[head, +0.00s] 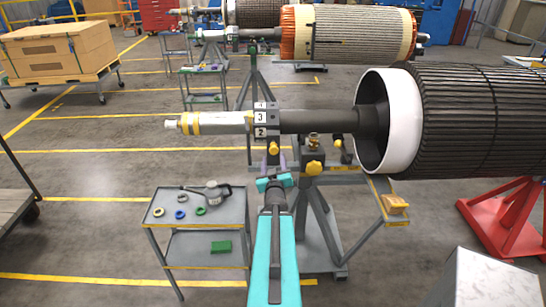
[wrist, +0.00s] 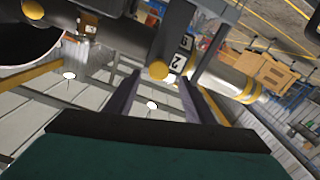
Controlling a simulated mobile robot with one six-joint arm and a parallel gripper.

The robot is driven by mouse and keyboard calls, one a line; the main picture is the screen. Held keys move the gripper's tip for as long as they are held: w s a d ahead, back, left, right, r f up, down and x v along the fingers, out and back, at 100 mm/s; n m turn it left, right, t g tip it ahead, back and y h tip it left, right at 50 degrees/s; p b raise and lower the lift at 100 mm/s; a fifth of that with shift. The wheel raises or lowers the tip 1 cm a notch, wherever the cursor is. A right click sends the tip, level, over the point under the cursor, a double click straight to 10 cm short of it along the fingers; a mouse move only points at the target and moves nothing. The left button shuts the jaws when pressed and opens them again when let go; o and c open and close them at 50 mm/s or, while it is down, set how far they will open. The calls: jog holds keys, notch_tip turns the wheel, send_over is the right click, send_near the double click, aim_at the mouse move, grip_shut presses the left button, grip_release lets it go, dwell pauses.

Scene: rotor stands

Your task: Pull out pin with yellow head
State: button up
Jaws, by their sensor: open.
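A round yellow pin head (head: 273,148) sticks out from the dark clamp block below the shaft, under the white number labels. In the wrist view the yellow pin head (wrist: 159,69) appears between the two fingertips, beyond or level with them; I cannot tell whether they touch it. My gripper (head: 274,160) is open, its purple fingers pointing up toward the pin just below it. In the wrist view my gripper (wrist: 159,79) shows one finger on each side of the yellow head. The pin's shank is hidden in the block.
A larger yellow knob (head: 314,168) sits on the stand just right of the pin. The shaft (head: 215,122) runs across above, joined to the big rotor (head: 480,115). A grey cart (head: 170,240) with rings and a tool stands left of my arm.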

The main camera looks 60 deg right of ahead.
jog(key=shift+s+a+r+p, duration=0.1)
jog(key=shift+s+a+p, duration=0.2)
jog(key=shift+p, duration=0.15)
dwell(0.5)
